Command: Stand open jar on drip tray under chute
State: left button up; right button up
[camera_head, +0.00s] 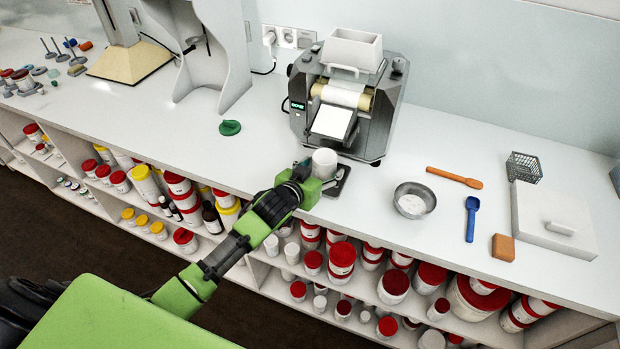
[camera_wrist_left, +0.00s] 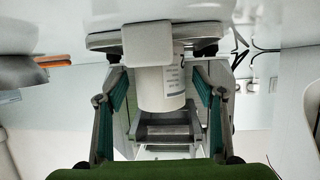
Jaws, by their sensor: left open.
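The white jar (camera_head: 324,160) is upright in front of the mill's sloping chute (camera_head: 331,122). The dark drip tray (camera_head: 343,177) shows at the jar's right side; the jar's base is hidden, so I cannot tell how it sits on the tray. My left gripper (camera_head: 318,179) is open with its fingers either side of the jar. The left wrist view, upside down, shows the labelled jar (camera_wrist_left: 161,90) between the spread teal-padded fingers (camera_wrist_left: 160,100). A green lid (camera_head: 230,128) lies on the bench to the left. My right gripper is not in view.
The mill (camera_head: 350,95) stands behind the jar. Bench left of the jar is mostly clear.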

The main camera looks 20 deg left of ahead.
pick_arm(q)
jog(key=b+v, duration=0.1)
jog(key=v, duration=0.8)
jog(key=shift+s, duration=0.1)
jog(key=s+f+g, duration=0.3)
jog(key=s, duration=0.7)
jog(key=s+f+g+y, duration=0.1)
jog(key=s+f+g, duration=0.25)
jog(key=s, duration=0.65)
jog(key=s+f+g, duration=0.3)
jog(key=s+f, duration=0.1)
jog(key=s, duration=0.6)
notch_tip(320, 180, down, 30)
jog(key=s+g+b, duration=0.2)
jog(key=s, duration=0.1)
jog(key=s+a+f+m+b, duration=0.1)
jog(key=s+a+f, duration=0.1)
jog(key=s+f, duration=1.4)
jog(key=shift+s+a+g+y+b, duration=0.2)
jog(key=shift+g+y+b, duration=0.1)
jog(key=shift+g, duration=0.15)
